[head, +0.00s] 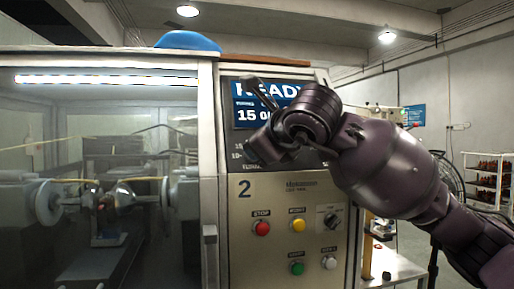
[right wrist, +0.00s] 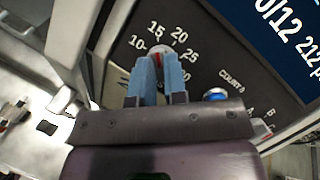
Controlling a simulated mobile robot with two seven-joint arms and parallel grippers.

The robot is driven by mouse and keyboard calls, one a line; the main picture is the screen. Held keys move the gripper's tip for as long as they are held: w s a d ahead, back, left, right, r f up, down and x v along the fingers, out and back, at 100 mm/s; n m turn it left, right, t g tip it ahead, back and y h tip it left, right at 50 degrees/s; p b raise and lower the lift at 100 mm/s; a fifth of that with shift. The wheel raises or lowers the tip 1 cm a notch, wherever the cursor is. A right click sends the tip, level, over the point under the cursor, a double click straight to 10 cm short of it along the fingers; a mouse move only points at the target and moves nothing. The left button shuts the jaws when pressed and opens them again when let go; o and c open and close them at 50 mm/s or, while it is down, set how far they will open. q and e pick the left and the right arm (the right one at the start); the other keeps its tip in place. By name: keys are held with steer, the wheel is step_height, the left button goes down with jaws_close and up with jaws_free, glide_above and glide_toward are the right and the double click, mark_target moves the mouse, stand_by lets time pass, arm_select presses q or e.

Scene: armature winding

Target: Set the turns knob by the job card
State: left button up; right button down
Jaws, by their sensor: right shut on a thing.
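The turns knob (right wrist: 160,52) shows only in part in the right wrist view, as a pale rim with a red mark between my blue fingers. Its dial numbers 10, 15, 20 and 25 stand around it; the exact setting is hard to read. My right gripper (right wrist: 158,80) is shut on the knob. In the head view, my right arm and gripper (head: 268,142) cover the knob and much of the dial. I cannot make out a job card. My left gripper is not in view.
Below the dial, the control panel (head: 253,262) has a red stop button (head: 262,229), a yellow button (head: 298,225), a green button (head: 297,268) and a black selector (head: 331,220). A blue button (right wrist: 216,94) sits beside the dial. A glazed winding enclosure (head: 110,66) stands left.

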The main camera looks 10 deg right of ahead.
steer(key=c, duration=1.2)
jaws_free()
steer(key=shift+o, duration=0.2)
steer(key=shift+s, duration=0.1)
steer(key=v, duration=1)
steer(key=shift+s, duration=0.35)
steer(key=shift+d+r, duration=0.1)
steer(key=shift+d, duration=0.05)
